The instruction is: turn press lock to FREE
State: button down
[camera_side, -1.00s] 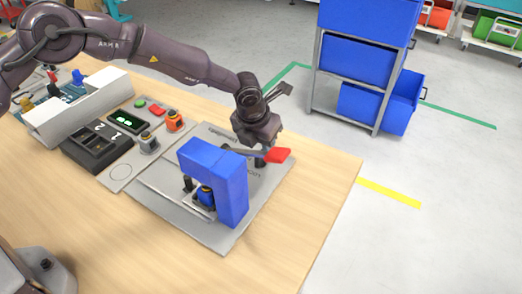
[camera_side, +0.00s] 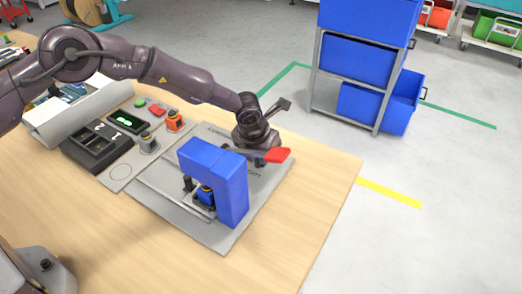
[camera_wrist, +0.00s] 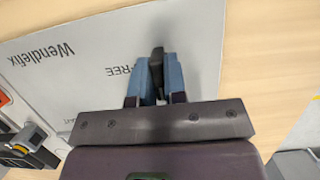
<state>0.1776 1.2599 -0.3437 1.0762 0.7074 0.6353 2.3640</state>
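The blue press (camera_side: 232,185) stands on a grey plate (camera_side: 222,238), with a lever ending in a red handle (camera_side: 277,156). The printed word FREE (camera_wrist: 124,71) is left of the fingers in the wrist view. The knob's base and the exact direction it points are hidden.
A control panel with a green display (camera_side: 126,120), an orange switch (camera_side: 174,121) and a grey switch (camera_side: 149,143) lies left of the plate. A white channel (camera_side: 80,113) is beyond it. The table's front is clear. A blue bin rack (camera_side: 358,62) stands on the floor.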

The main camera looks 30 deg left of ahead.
jog(key=m, duration=0.2)
jog(key=shift+m+h, duration=0.4)
jog(key=m+h, duration=0.1)
jog(key=m, duration=0.3)
jog(key=shift+g, duration=0.3)
jog(key=c, duration=1.2)
grip_release()
notch_tip(320, 180, up, 7)
jog(key=shift+c, duration=0.4)
